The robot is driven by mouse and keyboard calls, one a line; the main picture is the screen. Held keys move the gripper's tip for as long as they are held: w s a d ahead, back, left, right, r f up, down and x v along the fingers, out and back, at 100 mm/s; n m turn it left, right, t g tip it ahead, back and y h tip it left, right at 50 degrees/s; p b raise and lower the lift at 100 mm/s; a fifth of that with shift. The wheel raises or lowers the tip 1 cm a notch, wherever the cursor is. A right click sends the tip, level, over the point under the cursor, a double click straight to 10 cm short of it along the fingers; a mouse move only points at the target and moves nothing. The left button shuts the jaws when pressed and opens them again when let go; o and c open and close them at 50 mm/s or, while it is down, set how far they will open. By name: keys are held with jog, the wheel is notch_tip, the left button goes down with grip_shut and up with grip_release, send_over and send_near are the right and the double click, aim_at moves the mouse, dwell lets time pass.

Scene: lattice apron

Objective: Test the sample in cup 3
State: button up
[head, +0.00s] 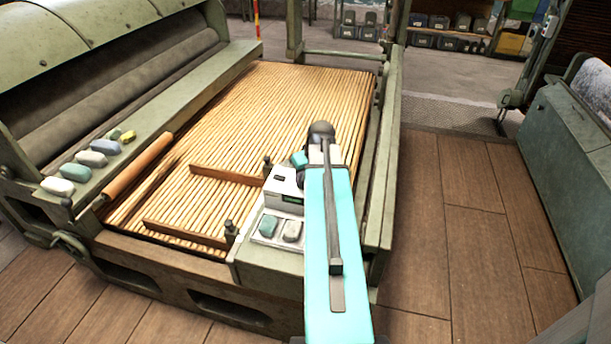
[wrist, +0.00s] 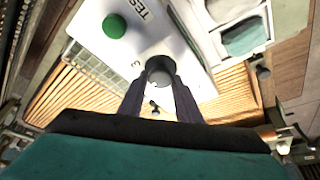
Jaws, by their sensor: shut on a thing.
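In the head view the tester (head: 284,183) stands at the apron's front right corner, partly behind my arm. My fingertips and the cup are hidden there.
A pale tray (head: 252,238) with a green and a grey lump is in front of the tester. Several coloured lumps (head: 91,158) line the left rail beside a wooden roller (head: 138,166). Wooden bars (head: 185,233) cross the slatted apron (head: 290,100). Floor is clear at right.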

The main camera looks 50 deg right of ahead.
jog(key=shift+a+m, duration=0.1)
jog(key=shift+m, duration=0.4)
jog(key=m, duration=0.1)
jog(key=m+h, duration=0.1)
jog(key=m, duration=0.1)
jog(key=shift+w+a+g, duration=0.15)
jog(key=shift+g, duration=0.15)
jog(key=shift+w+a+m+g+h, duration=0.1)
jog(key=shift+m+g+h, duration=0.25)
jog(key=shift+m, duration=0.85)
jog(key=shift+w+a+m+g+h, duration=0.1)
jog(key=shift+m+g+h, duration=0.25)
jog(key=shift+m, duration=0.85)
jog(key=o, duration=1.1)
jog(key=shift+c, duration=0.2)
jog(key=shift+s+r, duration=0.1)
jog(key=shift+v, duration=1.05)
jog(key=b+v, duration=0.1)
jog(key=v, duration=1)
jog(key=shift+r+b, duration=0.2)
jog(key=shift+b, duration=0.15)
jog(key=shift+a, duration=0.15)
